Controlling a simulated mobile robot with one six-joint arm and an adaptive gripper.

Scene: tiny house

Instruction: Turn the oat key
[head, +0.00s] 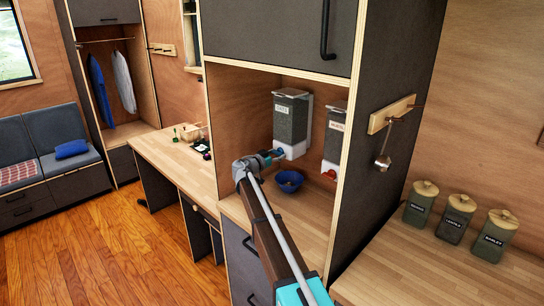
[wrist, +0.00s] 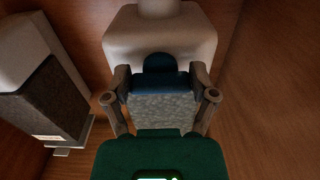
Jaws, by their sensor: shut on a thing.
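The left dispenser (head: 290,118) hangs in the niche, a dark grey container with a white base and a label that seems to read oats. Its blue key (head: 280,152) sits at the front of the white base. My gripper (head: 274,155) reaches it from the front left. In the wrist view my gripper (wrist: 161,80) is shut on the blue key (wrist: 160,64), one finger on each side, below the white base (wrist: 160,33). A blue bowl (head: 289,181) stands on the counter below.
A second dispenser (head: 334,136) with a red key (head: 330,174) hangs to the right, close to my arm. The niche's side panel bounds it on the right. Three green canisters (head: 455,218) stand on the right counter. A desk (head: 165,155) extends left.

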